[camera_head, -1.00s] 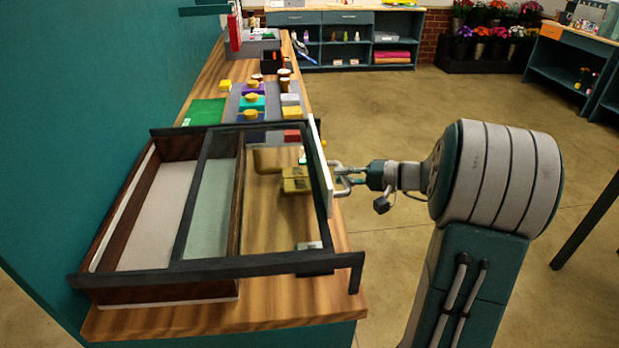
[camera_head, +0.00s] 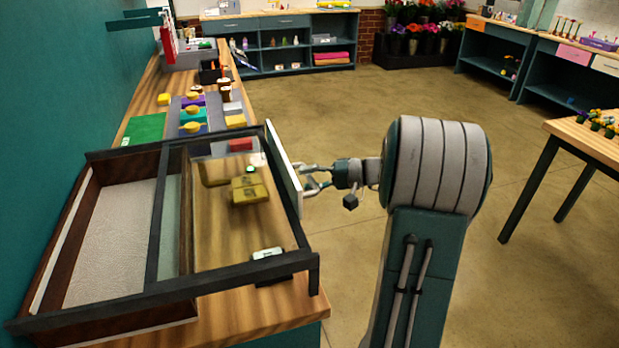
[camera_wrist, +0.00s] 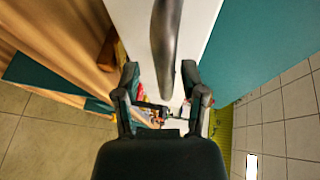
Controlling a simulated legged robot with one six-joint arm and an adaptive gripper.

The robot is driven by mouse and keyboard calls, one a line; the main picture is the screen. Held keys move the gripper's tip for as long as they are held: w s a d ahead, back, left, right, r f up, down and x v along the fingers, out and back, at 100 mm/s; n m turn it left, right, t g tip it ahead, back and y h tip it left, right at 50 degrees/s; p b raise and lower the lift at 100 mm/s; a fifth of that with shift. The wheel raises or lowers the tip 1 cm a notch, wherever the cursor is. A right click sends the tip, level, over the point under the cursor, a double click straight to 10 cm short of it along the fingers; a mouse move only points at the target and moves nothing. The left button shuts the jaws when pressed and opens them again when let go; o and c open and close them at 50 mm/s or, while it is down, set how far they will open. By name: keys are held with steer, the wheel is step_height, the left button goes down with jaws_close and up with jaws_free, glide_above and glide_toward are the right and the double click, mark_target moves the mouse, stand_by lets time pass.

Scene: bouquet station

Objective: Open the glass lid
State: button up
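The glass lid (camera_head: 156,215) is a dark-framed glass pane on dark rails across a brown box (camera_head: 36,275). It stands shifted right of the box, with its right part over the wooden counter. A broad strip of the box's pale floor shows uncovered; a narrow strip by its right wall is under glass. The lid's right end carries a white panel (camera_head: 285,170). In the wrist view, a dark curved handle (camera_wrist: 166,40) stands on this panel. My gripper (camera_head: 308,180) is at the panel's outer side. Its fingers (camera_wrist: 160,85) are spread apart around the handle's lower end; firm contact cannot be told.
Yellow objects (camera_head: 250,190) and a small white-topped item (camera_head: 268,253) lie on the counter under the glass. A green mat (camera_head: 144,130) and colored blocks sit behind the box. The floor right of my arm is free up to a wooden-topped table (camera_head: 590,140).

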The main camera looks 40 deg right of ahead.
steer(key=v, duration=1.2)
stand_by(0.4)
